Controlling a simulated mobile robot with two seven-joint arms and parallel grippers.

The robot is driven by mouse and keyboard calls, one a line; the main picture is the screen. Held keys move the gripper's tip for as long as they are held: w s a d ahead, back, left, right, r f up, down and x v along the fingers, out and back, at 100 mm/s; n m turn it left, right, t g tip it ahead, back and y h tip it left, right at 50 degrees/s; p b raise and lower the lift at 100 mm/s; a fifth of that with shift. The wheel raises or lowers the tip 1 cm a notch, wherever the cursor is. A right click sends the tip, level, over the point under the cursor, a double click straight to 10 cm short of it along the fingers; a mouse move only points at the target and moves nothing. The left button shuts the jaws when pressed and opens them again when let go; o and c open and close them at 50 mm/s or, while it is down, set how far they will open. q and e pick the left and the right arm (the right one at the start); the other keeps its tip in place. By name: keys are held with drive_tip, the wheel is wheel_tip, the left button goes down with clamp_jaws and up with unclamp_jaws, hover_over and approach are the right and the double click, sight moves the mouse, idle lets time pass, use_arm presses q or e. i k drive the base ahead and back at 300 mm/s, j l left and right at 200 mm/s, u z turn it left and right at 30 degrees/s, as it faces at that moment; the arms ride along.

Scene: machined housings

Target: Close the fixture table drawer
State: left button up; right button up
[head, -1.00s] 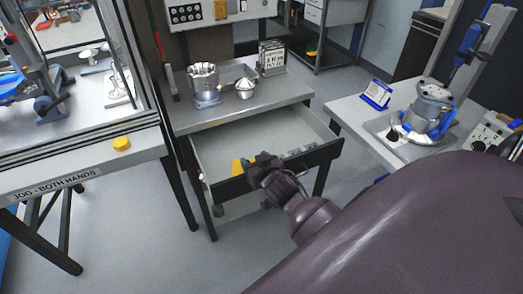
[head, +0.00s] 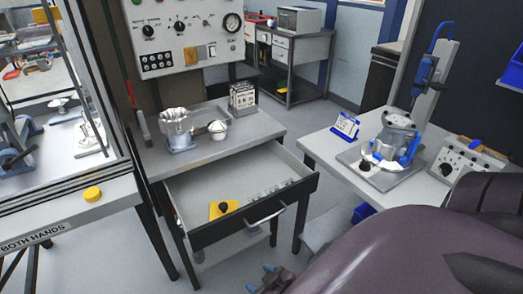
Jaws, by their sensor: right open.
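The fixture table (head: 215,150) stands in the middle, and its drawer (head: 190,195) is pulled open toward me. Inside lie a yellow plate with a black knob (head: 222,210) and a row of small metal parts (head: 280,188). My right gripper (head: 260,280) is at the bottom edge of the view, below and in front of the drawer front. It is open, empty and apart from the handle. My left gripper is out of view.
A side table (head: 325,145) is at right. A press bench with a yellow button (head: 92,193) is at left.

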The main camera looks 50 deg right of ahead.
sight(242, 175)
drive_tip(key=z, duration=1.3)
